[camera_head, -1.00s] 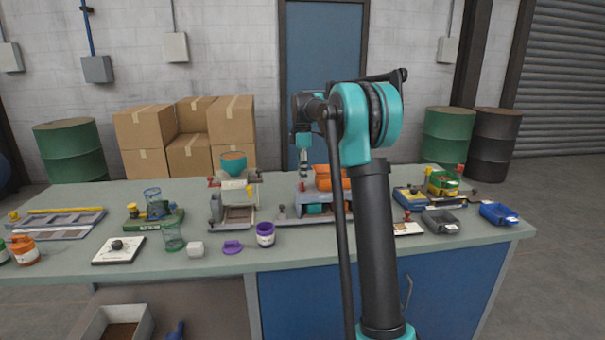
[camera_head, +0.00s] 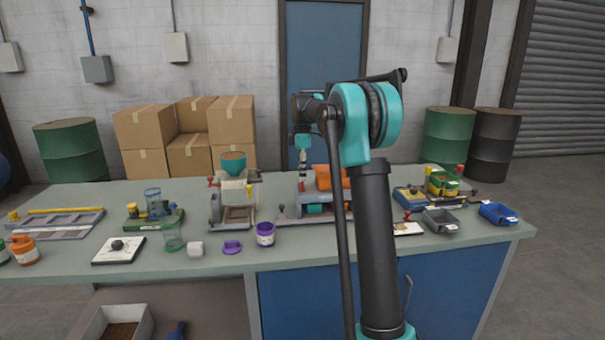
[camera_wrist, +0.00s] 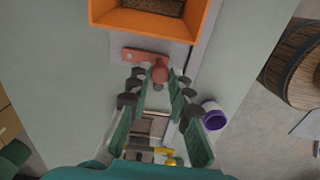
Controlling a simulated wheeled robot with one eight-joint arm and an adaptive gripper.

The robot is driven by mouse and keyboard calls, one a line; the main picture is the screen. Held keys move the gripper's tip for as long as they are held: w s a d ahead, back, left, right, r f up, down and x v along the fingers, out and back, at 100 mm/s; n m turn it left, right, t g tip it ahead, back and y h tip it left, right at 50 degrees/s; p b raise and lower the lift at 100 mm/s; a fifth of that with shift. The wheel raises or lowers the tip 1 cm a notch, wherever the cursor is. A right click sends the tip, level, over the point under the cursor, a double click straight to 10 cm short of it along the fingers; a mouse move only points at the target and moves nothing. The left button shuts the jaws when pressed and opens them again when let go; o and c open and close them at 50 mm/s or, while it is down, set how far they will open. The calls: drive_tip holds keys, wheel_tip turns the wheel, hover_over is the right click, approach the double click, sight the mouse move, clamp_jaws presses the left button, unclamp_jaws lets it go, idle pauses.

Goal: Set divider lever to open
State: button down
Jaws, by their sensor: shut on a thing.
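The divider lever (camera_wrist: 145,57) is a flat red-brown bar with a round knob, just below an orange hopper (camera_wrist: 150,21) in the wrist view. The bar points left from the knob. My gripper (camera_wrist: 159,80) is shut on the lever's knob, with one dark fingertip on each side. In the head view the orange hopper (camera_head: 336,177) sits on the filler, partly behind my arm. My gripper (camera_head: 302,180) reaches down at the hopper's left side, where the lever is too small to make out clearly.
A purple cup (camera_head: 265,233) stands at the bench front, and it also shows right of my gripper in the wrist view (camera_wrist: 214,116). A machine with a teal bowl (camera_head: 233,162) stands to the left. Blue (camera_head: 498,214) and grey bins are at the right.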

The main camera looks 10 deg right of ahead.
drive_tip(key=a+m, duration=0.1)
drive_tip(key=m, duration=0.2)
drive_tip(key=shift+w+a, duration=0.15)
drive_tip(key=shift+w+a+m, duration=0.35)
drive_tip(key=shift+a+m, duration=0.05)
drive_tip(key=shift+m, duration=1)
drive_tip(key=shift+w+a+m, duration=0.3)
drive_tip(key=shift+a+m, duration=0.15)
drive_tip(key=shift+m, duration=0.95)
drive_tip(key=shift+w+a+m, duration=0.35)
drive_tip(key=shift+a+m, duration=0.05)
drive_tip(key=shift+m, duration=1)
drive_tip(key=c, duration=1.4)
unclamp_jaws()
drive_tip(key=shift+o, duration=0.2)
drive_tip(key=shift+r, duration=0.15)
wheel_tip(320, 180, up, 12)
